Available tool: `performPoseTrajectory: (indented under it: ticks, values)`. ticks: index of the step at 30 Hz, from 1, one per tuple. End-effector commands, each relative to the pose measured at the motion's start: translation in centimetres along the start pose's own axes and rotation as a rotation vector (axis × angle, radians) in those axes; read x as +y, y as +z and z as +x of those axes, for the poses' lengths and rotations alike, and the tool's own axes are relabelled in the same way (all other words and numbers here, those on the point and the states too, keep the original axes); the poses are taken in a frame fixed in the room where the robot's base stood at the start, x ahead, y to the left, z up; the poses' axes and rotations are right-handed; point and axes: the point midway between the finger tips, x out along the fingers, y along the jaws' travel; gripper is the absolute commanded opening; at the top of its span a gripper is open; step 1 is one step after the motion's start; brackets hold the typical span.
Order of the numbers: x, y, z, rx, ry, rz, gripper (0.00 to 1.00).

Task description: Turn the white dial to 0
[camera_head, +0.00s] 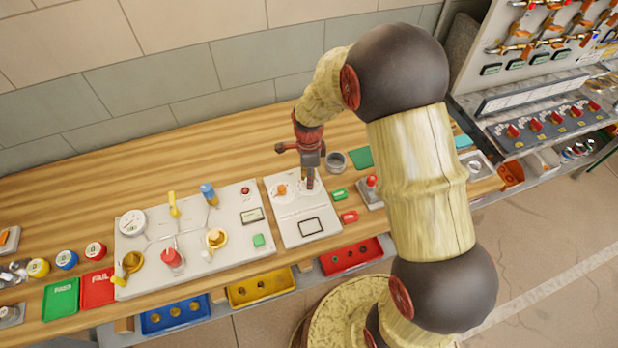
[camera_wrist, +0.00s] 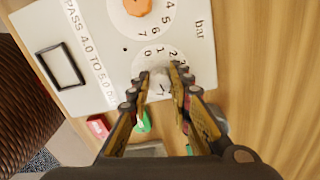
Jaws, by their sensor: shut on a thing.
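A white panel (camera_head: 304,228) lies on the wooden bench with two numbered scales. In the wrist view the panel (camera_wrist: 95,35) carries an orange dial (camera_wrist: 137,7) at the top. The white dial (camera_wrist: 159,82) is below it, inside a numbered ring whose 0, 1, 2 and 3 show at its upper edge. My gripper (camera_wrist: 159,72) is shut on the white dial, one finger on each side. The fingers hide part of the dial and ring, and I cannot tell which number it points to. In the head view my gripper (camera_head: 310,185) comes down on the panel's right scale, right of the orange dial.
A larger board (camera_head: 185,240) with valves and a gauge lies to the left. Green (camera_head: 340,195) and red (camera_head: 349,217) blocks and a grey cup (camera_head: 336,161) are close on the right. Yellow (camera_head: 262,288) and red (camera_head: 351,256) trays sit along the front edge.

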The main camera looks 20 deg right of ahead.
Motion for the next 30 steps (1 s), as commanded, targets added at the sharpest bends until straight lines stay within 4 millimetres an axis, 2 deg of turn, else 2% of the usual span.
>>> performPoseTrajectory:
  ticks: [8, 20, 30]
  values:
    - [-0.07, 0.01, -0.04, 0.0, -0.002, 0.0, 0.0]
    - [-0.1, 0.01, -0.09, 0.001, -0.002, -0.046, 0.0]
    - [-0.08, 0.03, -0.14, 0.006, -0.002, -0.279, 0.0]
